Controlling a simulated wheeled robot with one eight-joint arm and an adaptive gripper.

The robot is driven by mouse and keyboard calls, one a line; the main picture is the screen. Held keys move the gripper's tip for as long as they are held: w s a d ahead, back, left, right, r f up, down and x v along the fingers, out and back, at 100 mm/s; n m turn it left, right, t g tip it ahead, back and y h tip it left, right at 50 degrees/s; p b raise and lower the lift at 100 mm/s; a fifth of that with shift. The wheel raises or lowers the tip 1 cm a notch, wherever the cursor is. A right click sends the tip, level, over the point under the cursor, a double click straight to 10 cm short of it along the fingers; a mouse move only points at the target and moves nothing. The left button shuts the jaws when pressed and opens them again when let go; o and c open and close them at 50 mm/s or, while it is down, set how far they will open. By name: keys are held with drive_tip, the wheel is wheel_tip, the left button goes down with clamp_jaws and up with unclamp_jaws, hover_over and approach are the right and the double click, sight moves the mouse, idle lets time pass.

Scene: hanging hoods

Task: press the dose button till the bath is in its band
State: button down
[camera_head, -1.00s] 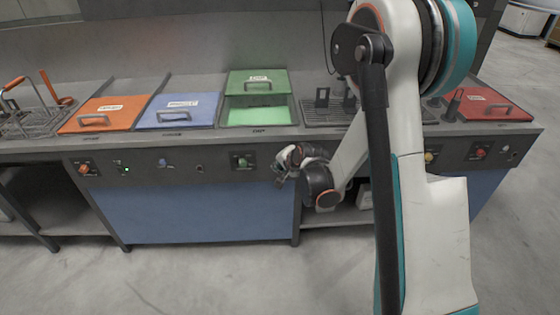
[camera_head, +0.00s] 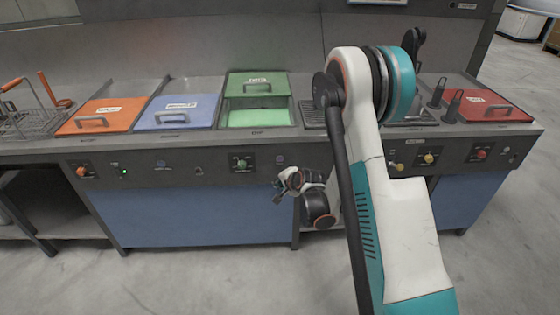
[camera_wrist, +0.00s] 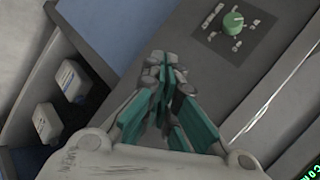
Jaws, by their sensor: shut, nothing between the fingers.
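The green bath (camera_head: 258,117) stands open, with its green lid slid to the back and bright green liquid showing. On the front panel below it is a green knob (camera_head: 241,163), which also shows in the wrist view (camera_wrist: 233,22). A small dark round control (camera_head: 280,159) sits to the right of the knob; I cannot read its label, so I cannot tell which control is the dose button. My gripper (camera_head: 279,191) is in front of the cabinet, below the panel and right of the knob. Its fingers (camera_wrist: 165,72) are together and empty, apart from the knob.
Orange (camera_head: 100,115), blue (camera_head: 176,111) and red (camera_head: 490,106) lids cover other tanks. A wire basket (camera_head: 32,121) stands at the far left. White boxes (camera_wrist: 72,80) sit on a lower shelf. The floor in front is clear.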

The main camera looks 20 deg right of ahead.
drive_tip(key=shift+w+d, duration=0.35)
drive_tip(key=shift+w, duration=1)
drive_tip(key=shift+w+d, duration=0.4)
drive_tip(key=shift+w, duration=1)
drive_tip(key=shift+w+d, duration=0.35)
drive_tip(key=shift+w, duration=1)
drive_tip(key=shift+w, duration=0.2)
drive_tip(key=shift+w+d, duration=0.1)
drive_tip(key=shift+w, duration=0.15)
drive_tip(key=shift+w+d, duration=0.1)
drive_tip(key=shift+w, duration=0.25)
drive_tip(key=shift+s, duration=0.1)
drive_tip(key=shift+s+a, duration=0.2)
drive_tip(key=shift+s, duration=0.5)
drive_tip(key=shift+s, duration=0.1)
drive_tip(key=shift+s+a, duration=0.2)
drive_tip(key=shift+s, duration=0.55)
drive_tip(key=shift+s+a, duration=0.25)
drive_tip(key=shift+s, duration=0.55)
drive_tip(key=shift+s+a, duration=0.2)
drive_tip(key=shift+s, duration=0.55)
